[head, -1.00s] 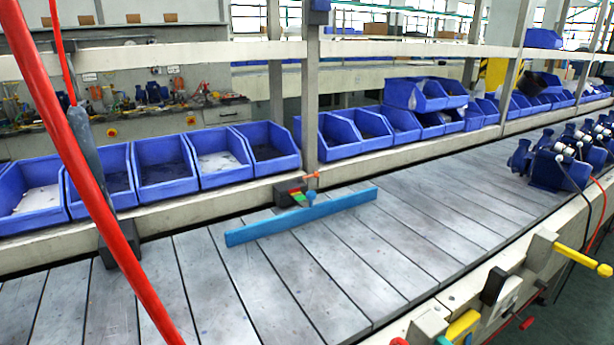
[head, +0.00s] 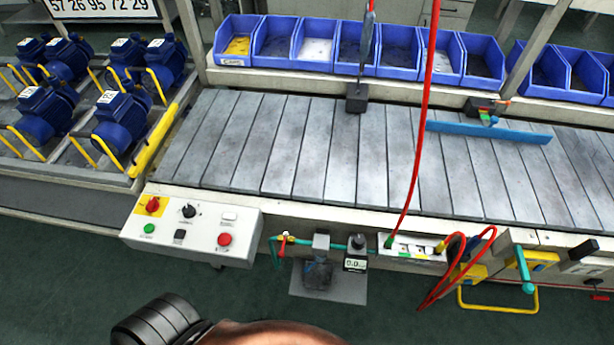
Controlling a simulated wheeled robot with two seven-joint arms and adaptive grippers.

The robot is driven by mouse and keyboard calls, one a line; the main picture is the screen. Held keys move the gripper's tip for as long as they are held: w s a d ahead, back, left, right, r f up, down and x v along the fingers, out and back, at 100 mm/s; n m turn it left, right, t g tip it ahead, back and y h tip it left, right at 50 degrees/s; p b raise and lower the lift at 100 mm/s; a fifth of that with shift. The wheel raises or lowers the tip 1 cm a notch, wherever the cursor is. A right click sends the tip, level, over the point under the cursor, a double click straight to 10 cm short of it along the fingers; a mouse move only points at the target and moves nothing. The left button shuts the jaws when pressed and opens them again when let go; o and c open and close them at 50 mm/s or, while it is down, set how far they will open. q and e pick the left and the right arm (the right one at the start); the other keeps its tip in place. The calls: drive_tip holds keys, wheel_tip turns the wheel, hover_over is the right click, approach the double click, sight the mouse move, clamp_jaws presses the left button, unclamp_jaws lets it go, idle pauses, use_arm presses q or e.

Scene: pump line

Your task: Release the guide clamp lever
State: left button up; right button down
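The blue guide bar (head: 488,132) lies across the slatted conveyor at the right of the head view. A small dark clamp block (head: 481,105) sits at the conveyor's back edge behind the bar. A small orange-red lever (head: 501,103) shows on the clamp, roughly level; its exact setting is too small to tell. A blue knob shows between clamp and bar. Neither of my grippers is in view; only a dark ribbed and copper-coloured part, probably of my arm, shows at the bottom edge.
A control box (head: 192,228) with buttons stands at the conveyor's front edge. A red hose (head: 423,110) hangs before the conveyor. Blue bins (head: 340,48) line the back. Blue pumps (head: 48,110) stand on the left. The slats (head: 270,150) are largely bare.

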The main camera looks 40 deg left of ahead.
use_arm(q)
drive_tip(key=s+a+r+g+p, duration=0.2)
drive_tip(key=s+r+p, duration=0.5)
drive_tip(key=p, duration=0.6)
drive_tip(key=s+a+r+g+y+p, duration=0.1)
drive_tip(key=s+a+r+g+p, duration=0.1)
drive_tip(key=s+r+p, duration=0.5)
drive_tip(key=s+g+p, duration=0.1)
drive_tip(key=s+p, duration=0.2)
drive_tip(key=p, duration=0.3)
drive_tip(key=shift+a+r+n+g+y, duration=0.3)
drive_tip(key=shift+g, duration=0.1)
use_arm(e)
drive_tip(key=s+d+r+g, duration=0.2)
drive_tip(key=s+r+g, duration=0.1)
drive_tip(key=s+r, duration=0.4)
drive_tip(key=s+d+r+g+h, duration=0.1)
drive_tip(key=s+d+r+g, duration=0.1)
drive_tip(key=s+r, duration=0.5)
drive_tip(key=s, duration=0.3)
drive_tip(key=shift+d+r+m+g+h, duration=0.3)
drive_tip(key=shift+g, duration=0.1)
